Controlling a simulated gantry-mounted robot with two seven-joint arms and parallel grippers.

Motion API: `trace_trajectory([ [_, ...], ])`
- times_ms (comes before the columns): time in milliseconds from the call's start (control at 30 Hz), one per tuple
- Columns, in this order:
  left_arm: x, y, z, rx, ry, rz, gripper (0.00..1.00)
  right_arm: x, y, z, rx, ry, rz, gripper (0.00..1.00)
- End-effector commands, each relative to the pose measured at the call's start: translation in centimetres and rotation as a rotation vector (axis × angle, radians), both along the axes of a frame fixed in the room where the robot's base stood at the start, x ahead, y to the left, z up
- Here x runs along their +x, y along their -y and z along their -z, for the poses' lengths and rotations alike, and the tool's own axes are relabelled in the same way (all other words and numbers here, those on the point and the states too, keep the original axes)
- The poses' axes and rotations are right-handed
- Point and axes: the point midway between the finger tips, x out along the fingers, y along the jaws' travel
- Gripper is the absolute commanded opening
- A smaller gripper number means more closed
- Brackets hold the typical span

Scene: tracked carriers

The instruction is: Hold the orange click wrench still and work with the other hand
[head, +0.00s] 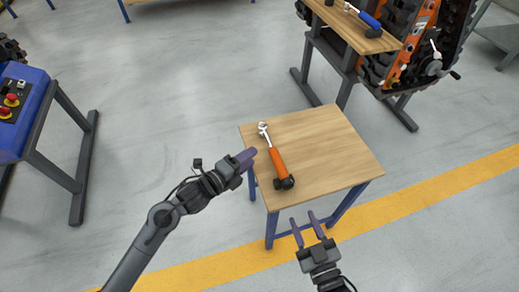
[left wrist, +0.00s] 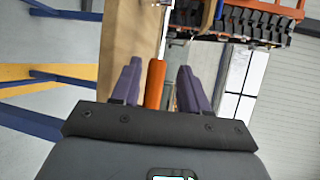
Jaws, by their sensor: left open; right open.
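The orange click wrench (head: 277,160) lies on the small wooden table (head: 325,150), near its left edge. Its silver head points to the back and its dark end to the front. My left gripper (head: 246,156) is open at the table's left edge, just left of the wrench handle. In the left wrist view, the orange handle (left wrist: 155,85) shows between the two purple fingers of the left gripper (left wrist: 158,80); I cannot tell whether they touch it. My right gripper (head: 306,224) is open and empty in front of the table's front edge.
A second workbench (head: 355,30) at the back right holds a blue-handled tool (head: 369,20). An orange and black tracked machine (head: 410,45) stands beside it. A blue control box (head: 20,110) with red buttons is at the left. The table's right half is clear.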

Motion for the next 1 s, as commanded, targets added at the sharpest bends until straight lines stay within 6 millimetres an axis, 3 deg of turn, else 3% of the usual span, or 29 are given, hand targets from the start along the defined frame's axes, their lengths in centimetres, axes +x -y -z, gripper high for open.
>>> trace_trajectory([
  [600,6.5,5.4,1.4,-0.002,0.0,0.0,0.44,0.0,0.0,0.0,0.0,0.0,0.0,0.43],
  [1000,7.5,6.2,1.7,0.0,0.0,0.0,0.44,0.0,0.0,0.0,0.0,0.0,0.0,0.43],
])
